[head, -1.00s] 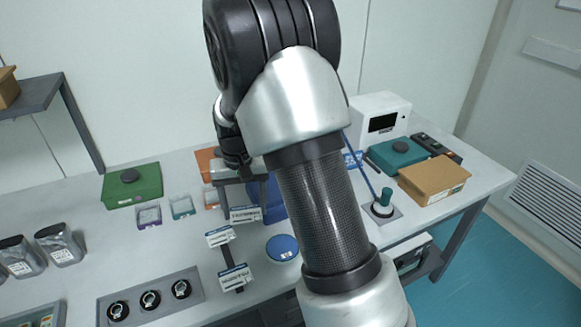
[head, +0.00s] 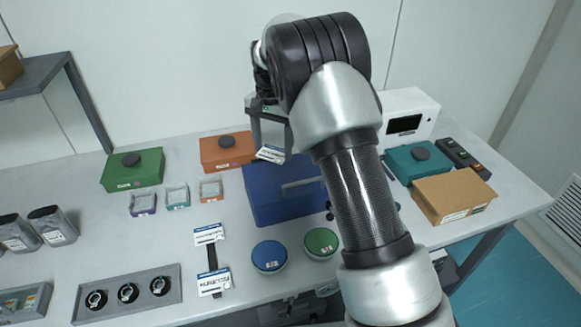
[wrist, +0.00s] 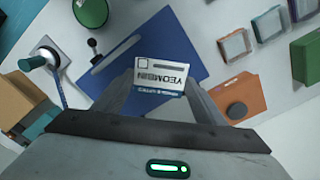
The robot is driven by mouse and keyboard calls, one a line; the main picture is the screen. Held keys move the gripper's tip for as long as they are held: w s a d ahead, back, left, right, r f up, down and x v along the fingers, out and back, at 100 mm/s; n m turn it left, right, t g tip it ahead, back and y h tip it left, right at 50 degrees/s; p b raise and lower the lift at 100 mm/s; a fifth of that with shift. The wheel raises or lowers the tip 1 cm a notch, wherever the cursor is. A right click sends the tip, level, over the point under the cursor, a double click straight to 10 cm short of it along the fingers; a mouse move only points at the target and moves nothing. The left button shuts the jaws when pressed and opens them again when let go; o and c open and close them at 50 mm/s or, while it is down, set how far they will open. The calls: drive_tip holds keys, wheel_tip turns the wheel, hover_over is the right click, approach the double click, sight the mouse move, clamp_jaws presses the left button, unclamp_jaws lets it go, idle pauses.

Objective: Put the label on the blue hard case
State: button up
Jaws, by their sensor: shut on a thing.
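My gripper (head: 270,148) is shut on a white label (head: 272,154) with a blue edge and dark lettering. The label also shows in the wrist view (wrist: 162,77), flat between the two fingertips. The blue hard case (head: 272,201) lies on the table with a grey handle towards its right side. In the head view the label overlaps the case's far left part. In the wrist view the case (wrist: 187,32) lies behind the label, which appears held above it. My arm hides the case's right end in the head view.
An orange case (head: 224,153) and a green case (head: 133,171) stand left of the blue case. Two labels (head: 209,235) rest on a dark stand in front. A blue round tin (head: 268,257) and a green one (head: 321,243) lie near. A cardboard box (head: 451,195) is at right.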

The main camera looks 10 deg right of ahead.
sight(276, 178)
drive_tip(key=shift+w+d+r, duration=0.1)
drive_tip(key=shift+w, duration=0.2)
drive_tip(key=shift+d+f, duration=0.1)
drive_tip(key=shift+f, duration=0.15)
wheel_tip(276, 178, down, 10)
drive_tip(key=shift+r+p, duration=0.25)
drive_tip(key=shift+p, duration=0.25)
drive_tip(key=shift+f, duration=0.1)
